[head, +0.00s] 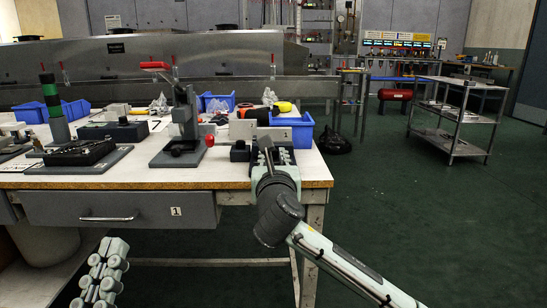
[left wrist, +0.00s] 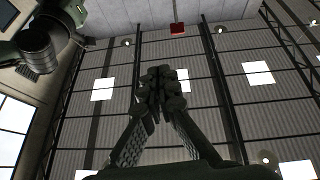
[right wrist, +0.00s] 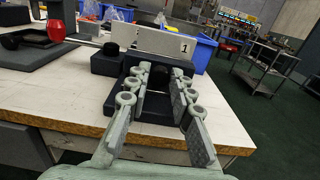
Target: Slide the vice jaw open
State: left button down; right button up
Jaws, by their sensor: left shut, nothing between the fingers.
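The vice appears to be the low dark assembly at the table's right end, with a pale grey upright plate (right wrist: 155,40) marked 1 and dark blocks below it. Its dark base (right wrist: 155,108) shows between my right fingers. In the head view the pale plate (head: 243,130) stands just behind my right gripper (head: 265,148). My right gripper (right wrist: 159,70) is open, its fingertips apart at the near side of the plate; I cannot tell whether they touch the vice. My left gripper (left wrist: 160,75) is shut and empty, pointing up; it shows at the lower left in the head view (head: 112,248).
On the table (head: 140,178) left of the vice are a small press with a red handle (head: 155,66), a dark tray (head: 78,153) and blue bins (head: 216,100). A metal cart (head: 460,115) stands at the right.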

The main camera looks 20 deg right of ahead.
grip_shut()
